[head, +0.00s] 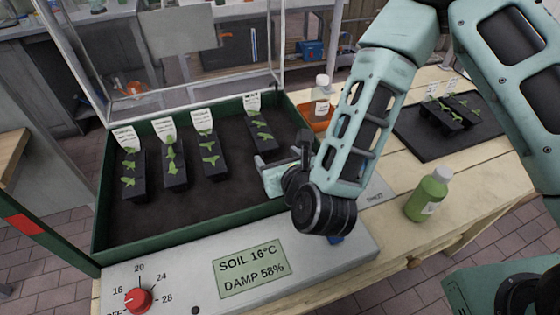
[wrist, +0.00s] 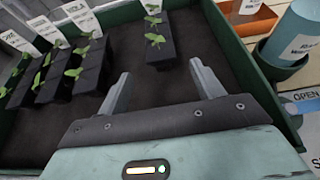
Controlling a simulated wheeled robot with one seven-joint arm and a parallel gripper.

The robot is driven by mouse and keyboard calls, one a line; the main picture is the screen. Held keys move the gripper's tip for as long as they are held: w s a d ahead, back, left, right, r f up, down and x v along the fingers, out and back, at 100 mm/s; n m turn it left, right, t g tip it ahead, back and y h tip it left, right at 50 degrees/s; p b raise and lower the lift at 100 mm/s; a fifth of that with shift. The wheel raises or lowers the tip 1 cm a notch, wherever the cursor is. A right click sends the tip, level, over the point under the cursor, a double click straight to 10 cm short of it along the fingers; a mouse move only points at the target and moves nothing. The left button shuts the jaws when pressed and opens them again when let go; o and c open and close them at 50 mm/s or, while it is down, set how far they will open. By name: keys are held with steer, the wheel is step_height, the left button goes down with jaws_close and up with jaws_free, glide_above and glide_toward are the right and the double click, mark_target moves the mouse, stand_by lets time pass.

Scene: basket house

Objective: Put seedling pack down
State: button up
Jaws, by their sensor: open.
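A black seedling pack (head: 262,135) with small green seedlings and a white label stands on the dark bed of the green-rimmed tray (head: 187,235). In the wrist view this pack (wrist: 158,46) sits just beyond my fingertips, upright and apart from them. My gripper (wrist: 160,70) is open and empty, with bare dark bed between its fingers. In the head view my gripper (head: 264,164) is low over the tray's right part, partly hidden by my wrist. Several similar labelled packs (head: 172,172) stand in a row to the left.
A control panel (head: 205,280) with a red dial (head: 138,300) runs along the tray's front. A green bottle (head: 428,195) stands on the wooden table to the right. A black mat (head: 425,142) behind it holds more packs. A clear raised cover (head: 190,55) stands behind the tray.

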steer(key=shift+s+d+r, duration=0.15)
steer(key=shift+s+r, duration=0.05)
steer(key=shift+s, duration=0.15)
steer(key=shift+a+r+n, duration=0.1)
steer(key=shift+a+n, duration=0.15)
steer(key=shift+n, duration=0.25)
steer(key=s+a+r+n+g+y, duration=0.15)
steer(key=s+n+g, duration=0.25)
steer(key=n, duration=0.6)
steer(key=s+a+r+n+g+y, duration=0.1)
steer(key=s+r+n+g, duration=0.15)
steer(key=n, duration=0.75)
steer(key=s+d+r+n+g+h, duration=0.2)
steer(key=s+d+n, duration=0.4)
steer(key=n, duration=0.3)
steer(key=s+d+r+n+g+h, duration=0.3)
steer(key=s+d+n, duration=0.4)
steer(key=n, duration=0.3)
step_height(320, 180, up, 3)
steer(key=shift+s+d+f+n+g+h, duration=0.1)
steer(key=shift+s+d+n+g+h, duration=0.2)
steer(key=shift+g, duration=0.45)
